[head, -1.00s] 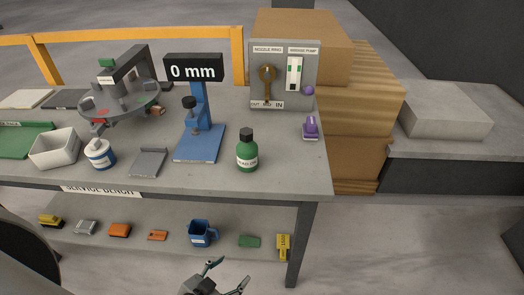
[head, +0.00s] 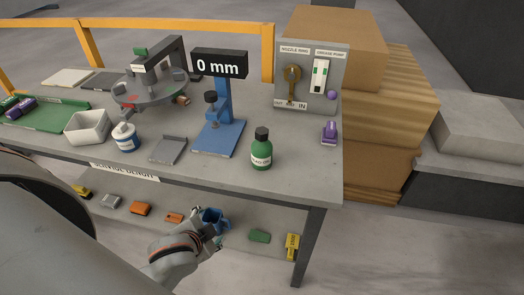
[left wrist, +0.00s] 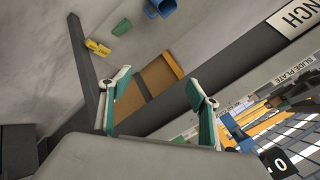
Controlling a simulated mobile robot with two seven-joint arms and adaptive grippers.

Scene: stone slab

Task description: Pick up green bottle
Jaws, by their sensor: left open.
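The green bottle (head: 261,152) has a black cap and a white label. It stands upright near the front right of the bench top in the head view. I cannot make it out in the left wrist view. My left gripper (head: 208,230) is open and empty in front of the bench, below the top's front edge and left of the bottle, clear of it. Its two spread fingers also show in the left wrist view (left wrist: 165,88) with nothing between them. My right gripper is in neither view.
A blue stand (head: 218,138) with a 0 mm display is left of the bottle, with a grey plate (head: 168,150) beyond it. A purple-topped item (head: 329,132) and a panel (head: 311,75) are to the right. The lower shelf holds a blue mug (head: 212,220) and several small items.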

